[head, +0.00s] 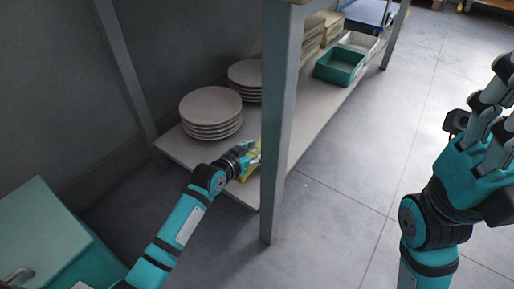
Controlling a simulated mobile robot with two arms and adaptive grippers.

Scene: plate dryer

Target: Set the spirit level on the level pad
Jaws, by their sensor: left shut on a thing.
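My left gripper (248,160) reaches over the lower shelf, just left of the grey table leg. It is shut on a small yellow-green thing, which looks like the spirit level (253,169). The fingers and the leg hide part of it, and I cannot tell whether it touches the shelf. I cannot make out the level pad. My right gripper (498,100) is raised at the right edge of the view, empty and with its fingers apart; part of it is cut off.
The lower shelf (305,143) holds a stack of plates (211,107), a second plate stack (245,76) and a green tray (340,66). The table leg (279,130) stands close to my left gripper. A green cabinet (45,225) is at lower left.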

